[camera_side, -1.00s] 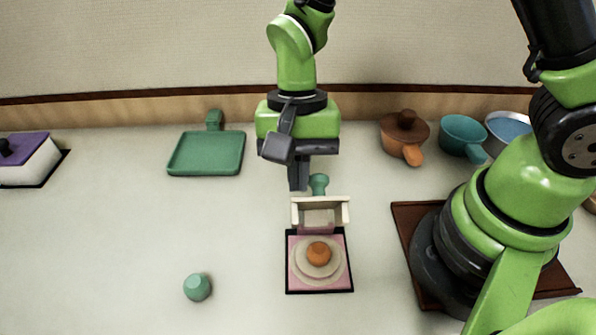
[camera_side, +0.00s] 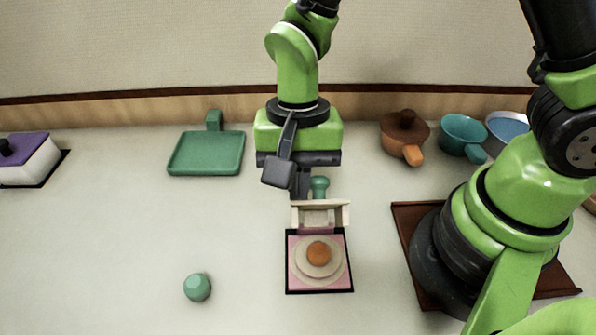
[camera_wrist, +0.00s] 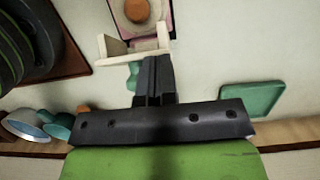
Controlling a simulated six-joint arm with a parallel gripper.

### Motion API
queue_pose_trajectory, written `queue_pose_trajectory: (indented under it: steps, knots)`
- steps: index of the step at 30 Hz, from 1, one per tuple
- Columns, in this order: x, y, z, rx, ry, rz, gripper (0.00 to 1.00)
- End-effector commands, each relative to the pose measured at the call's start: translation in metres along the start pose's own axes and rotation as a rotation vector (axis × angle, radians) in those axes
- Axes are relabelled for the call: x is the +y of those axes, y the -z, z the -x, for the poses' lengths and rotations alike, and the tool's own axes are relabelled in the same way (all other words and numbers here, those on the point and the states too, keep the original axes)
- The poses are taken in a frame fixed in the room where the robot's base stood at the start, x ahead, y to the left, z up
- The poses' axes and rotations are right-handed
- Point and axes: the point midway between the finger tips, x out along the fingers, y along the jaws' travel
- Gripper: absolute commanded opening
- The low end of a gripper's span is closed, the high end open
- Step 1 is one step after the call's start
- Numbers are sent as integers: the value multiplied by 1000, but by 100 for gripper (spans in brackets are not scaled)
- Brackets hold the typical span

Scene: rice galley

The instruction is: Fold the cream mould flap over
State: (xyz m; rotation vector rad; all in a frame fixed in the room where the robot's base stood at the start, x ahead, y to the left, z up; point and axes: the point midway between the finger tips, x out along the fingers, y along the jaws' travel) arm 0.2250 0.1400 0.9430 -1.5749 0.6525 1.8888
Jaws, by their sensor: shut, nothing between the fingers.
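The cream mould flap (camera_side: 337,214) stands upright at the far edge of the pink mould base (camera_side: 341,281), which has a dark rim. It also shows in the wrist view (camera_wrist: 120,50). A pale round disc with an orange ball (camera_side: 319,253) on it lies on the base. A teal knob (camera_side: 319,187) shows behind the flap. My gripper (camera_side: 301,196) points down just behind the flap, to the left of the knob. Its fingers (camera_wrist: 155,60) are together and empty, close to the flap in the wrist view. I cannot tell whether they touch it.
A green tray (camera_side: 206,154) lies at the back left, and a small teal cup-like piece (camera_side: 197,287) stands at front left. The counter left of the mould is mostly clear.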

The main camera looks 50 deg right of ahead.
Motion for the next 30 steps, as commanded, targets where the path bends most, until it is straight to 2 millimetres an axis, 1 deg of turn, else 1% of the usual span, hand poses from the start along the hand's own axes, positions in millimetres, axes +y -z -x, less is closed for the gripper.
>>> queue_pose_trajectory:
  steps: [8, 18, 22, 30]
  knots:
    - [0, -13, -4, 101, -1, 9, 0]
    - [0, -38, -17, 318, -2, 15, 0]
    - [0, -46, -24, 311, -3, 8, 0]
    - [0, -67, -46, 311, -3, 5, 0]
